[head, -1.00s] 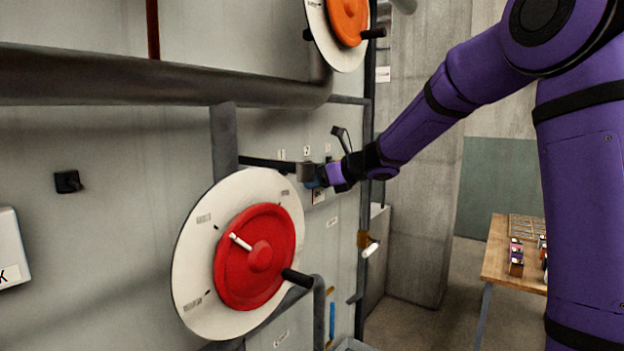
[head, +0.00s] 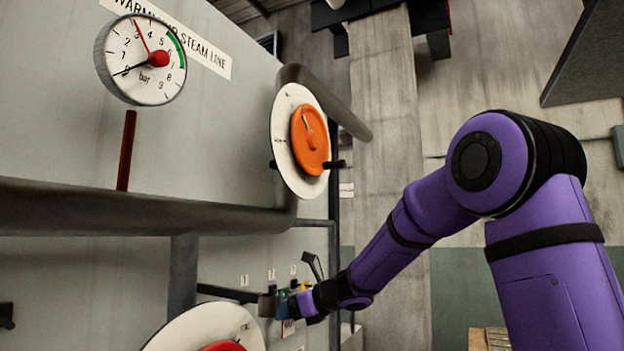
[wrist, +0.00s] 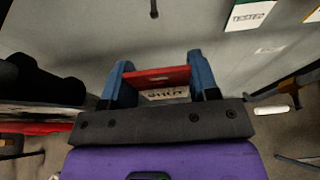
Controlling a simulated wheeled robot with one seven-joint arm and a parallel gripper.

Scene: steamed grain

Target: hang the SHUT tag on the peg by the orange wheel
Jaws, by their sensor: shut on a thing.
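My gripper (head: 290,304) is low in the head view, close to the grey panel and below the numbered labels. In the wrist view its blue fingers (wrist: 161,82) are shut on a tag (wrist: 160,76) with a red band and a white part with dark lettering, which I cannot read surely. The tag shows only as a small red and white patch in the head view (head: 288,328). The orange wheel (head: 311,138) sits on a white disc, above and apart from my gripper. Dark stubs stick out at the disc's left (head: 273,164) and right (head: 340,164); I cannot tell which is a peg.
A thick dark pipe (head: 130,208) crosses the panel and bends up behind the orange wheel's disc. A red wheel on a white disc (head: 205,328) is below left. A pressure gauge (head: 140,60) is upper left. A TESTED tag (wrist: 248,14) hangs in the wrist view.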

